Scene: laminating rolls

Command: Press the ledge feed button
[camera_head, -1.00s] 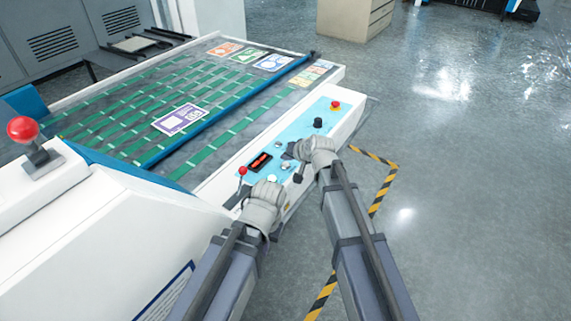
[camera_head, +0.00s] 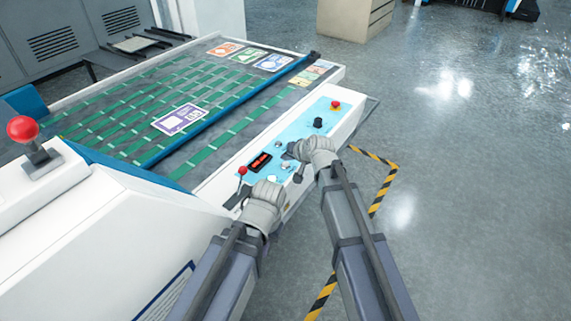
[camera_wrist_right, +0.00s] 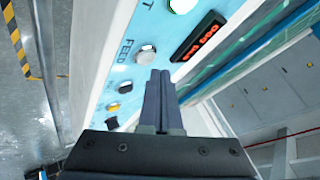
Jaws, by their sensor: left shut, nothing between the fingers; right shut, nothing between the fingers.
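The feed button (camera_wrist_right: 146,54) is a round silver button beside the word FEED on a light blue panel (camera_wrist_right: 105,65) in the right wrist view. My right gripper (camera_wrist_right: 160,74) is shut and empty, its tips just below the button in that picture. I cannot tell whether they touch it. In the head view my right gripper (camera_head: 291,152) is over the middle of the panel (camera_head: 305,121).
A black knob (camera_head: 318,123) and a red emergency button (camera_head: 335,105) are farther along. Green strips cover the machine bed (camera_head: 130,110). Floor at right is open.

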